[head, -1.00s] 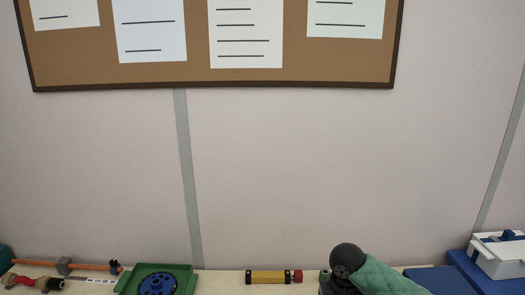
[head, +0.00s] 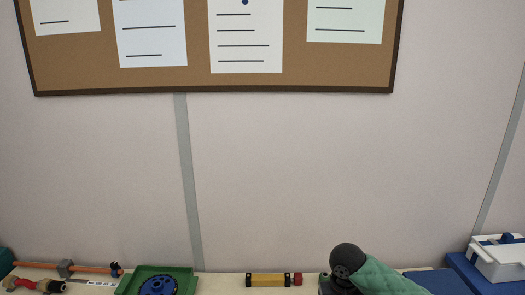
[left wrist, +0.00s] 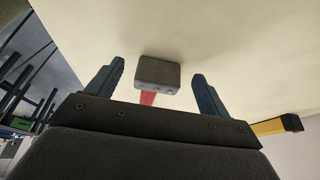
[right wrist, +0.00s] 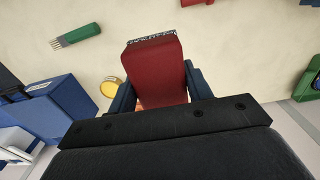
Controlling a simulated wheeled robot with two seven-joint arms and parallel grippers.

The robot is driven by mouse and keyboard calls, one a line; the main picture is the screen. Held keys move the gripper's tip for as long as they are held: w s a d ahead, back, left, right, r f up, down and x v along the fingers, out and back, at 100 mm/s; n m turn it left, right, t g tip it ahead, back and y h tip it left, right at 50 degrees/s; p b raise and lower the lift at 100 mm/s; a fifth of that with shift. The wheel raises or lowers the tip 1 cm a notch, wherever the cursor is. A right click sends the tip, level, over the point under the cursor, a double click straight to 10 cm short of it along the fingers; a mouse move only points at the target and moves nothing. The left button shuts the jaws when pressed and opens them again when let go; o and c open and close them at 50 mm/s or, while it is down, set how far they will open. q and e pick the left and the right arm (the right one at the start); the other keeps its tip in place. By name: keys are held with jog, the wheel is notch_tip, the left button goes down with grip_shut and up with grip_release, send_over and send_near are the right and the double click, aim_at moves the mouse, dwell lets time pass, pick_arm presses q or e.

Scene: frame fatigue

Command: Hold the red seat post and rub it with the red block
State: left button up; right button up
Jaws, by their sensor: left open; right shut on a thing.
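In the left wrist view, my left gripper (left wrist: 155,87) is open. A grey block-shaped head (left wrist: 158,74) with a short red post (left wrist: 148,98) lies between its blue fingers, with a gap on each side; this looks like the red seat post. The post's lower part is hidden behind the gripper body. In the right wrist view, my right gripper (right wrist: 160,95) is shut on the red block (right wrist: 155,65). The block sticks out past the fingertips and has a dark speckled far edge. Neither gripper shows in the head view.
On the bench stand a green tray (head: 187,272) with a blue disc (head: 158,285), a yellow cylinder (head: 268,279), a dark rounded thing with a green quilted cover (head: 385,280) and a white-and-blue box (head: 498,258). A green brush (right wrist: 75,37) lies on the bench.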

pick_arm(q)
jog(key=shift+d+f, duration=0.1)
jog(key=shift+f, duration=0.1)
dwell(0.5)
jog(key=shift+d+f+b, duration=0.3)
jog(key=shift+f, duration=0.35)
jog(key=c, duration=1.4)
jog(key=shift+o, duration=0.2)
jog(key=shift+r+p, duration=0.1)
jog(key=shift+p, duration=0.2)
